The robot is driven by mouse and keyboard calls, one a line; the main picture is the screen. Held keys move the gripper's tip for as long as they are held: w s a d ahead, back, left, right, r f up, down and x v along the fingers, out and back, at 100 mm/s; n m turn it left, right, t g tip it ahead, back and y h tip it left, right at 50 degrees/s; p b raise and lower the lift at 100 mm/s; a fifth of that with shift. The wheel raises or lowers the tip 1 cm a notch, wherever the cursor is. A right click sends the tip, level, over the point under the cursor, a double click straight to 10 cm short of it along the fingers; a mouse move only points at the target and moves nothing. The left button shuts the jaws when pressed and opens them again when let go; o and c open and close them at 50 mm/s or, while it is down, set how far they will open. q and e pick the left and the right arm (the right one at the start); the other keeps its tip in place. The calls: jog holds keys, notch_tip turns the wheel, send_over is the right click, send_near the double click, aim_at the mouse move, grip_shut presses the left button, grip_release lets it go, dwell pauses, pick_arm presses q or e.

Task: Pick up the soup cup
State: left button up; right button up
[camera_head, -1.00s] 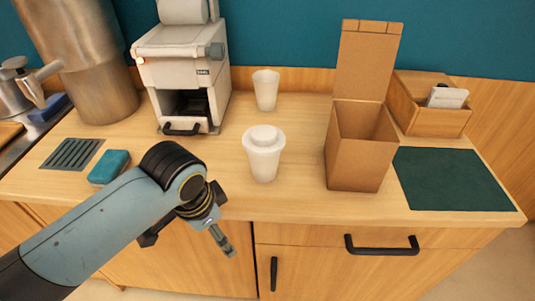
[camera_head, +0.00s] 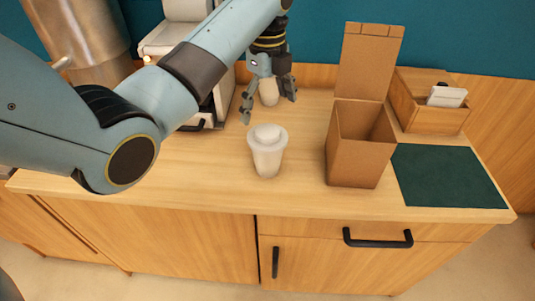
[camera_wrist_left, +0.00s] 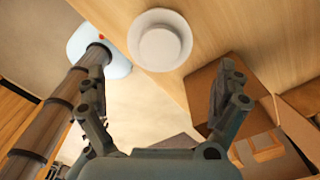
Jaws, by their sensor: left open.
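A white lidded cup (camera_head: 267,152), which I take for the soup cup, stands upright near the front of the wooden counter. My left gripper (camera_head: 268,108) is open and empty, above and behind this cup in the head view, with its fingers pointing down. In the left wrist view the round white lid (camera_wrist_left: 160,45) shows from above, between and just beyond the spread fingers (camera_wrist_left: 162,72). The fingers look apart from the cup.
A second white cup (camera_head: 268,94) stands farther back, partly hidden by my gripper. An open cardboard box (camera_head: 358,155) is right of the lidded cup. A wooden box (camera_head: 430,112) and a green mat (camera_head: 445,178) lie farther right. My arm partly covers the coffee machine (camera_head: 168,38).

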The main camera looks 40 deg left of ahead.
aim_at(267, 130)
pick_arm(q)
notch_tip(267, 130, down, 9)
jog(key=shift+f+p, duration=0.1)
jog(key=shift+p, duration=0.5)
jog(key=c, duration=0.6)
